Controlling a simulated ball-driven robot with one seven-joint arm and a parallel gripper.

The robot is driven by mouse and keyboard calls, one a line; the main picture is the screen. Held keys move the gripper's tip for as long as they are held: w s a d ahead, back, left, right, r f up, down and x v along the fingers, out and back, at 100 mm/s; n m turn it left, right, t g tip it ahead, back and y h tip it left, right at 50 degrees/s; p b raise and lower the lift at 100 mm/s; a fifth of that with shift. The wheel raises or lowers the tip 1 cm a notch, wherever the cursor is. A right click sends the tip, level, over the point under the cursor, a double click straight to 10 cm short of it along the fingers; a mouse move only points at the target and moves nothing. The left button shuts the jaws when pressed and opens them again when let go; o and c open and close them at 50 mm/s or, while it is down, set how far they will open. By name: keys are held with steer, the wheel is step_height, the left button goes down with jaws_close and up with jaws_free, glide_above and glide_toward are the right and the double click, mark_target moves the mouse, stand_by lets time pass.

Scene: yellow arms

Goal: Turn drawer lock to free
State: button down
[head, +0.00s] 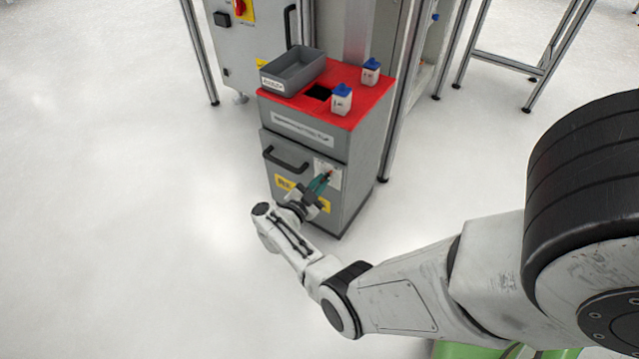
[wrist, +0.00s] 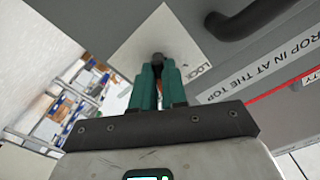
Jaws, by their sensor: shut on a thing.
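The drawer lock's white plate (head: 336,171) is on the right of the grey cabinet's front. It also shows in the wrist view (wrist: 140,45), with part of the word LOCK on it. My gripper (head: 322,181) is at the plate. In the wrist view its two green fingers (wrist: 158,78) are shut on the dark lock knob (wrist: 158,58), whose rounded end shows between the tips. A small red spot shows by the fingertips in the head view. The fingers hide part of the lock, and I cannot tell which position it is turned to.
The drawer's black handle (head: 286,159) is left of the lock; it shows close by in the wrist view (wrist: 250,18). The cabinet's red top (head: 330,107) bears a grey tray (head: 293,84) and two white bottles with blue caps. Floor at left is clear.

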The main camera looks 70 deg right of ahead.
steer(key=shift+m, duration=1.2)
steer(key=c, duration=1.2)
jaws_free()
steer(key=shift+o, duration=0.2)
steer(key=p+v, duration=0.2)
steer(key=v, duration=0.8)
steer(key=shift+a, duration=0.4)
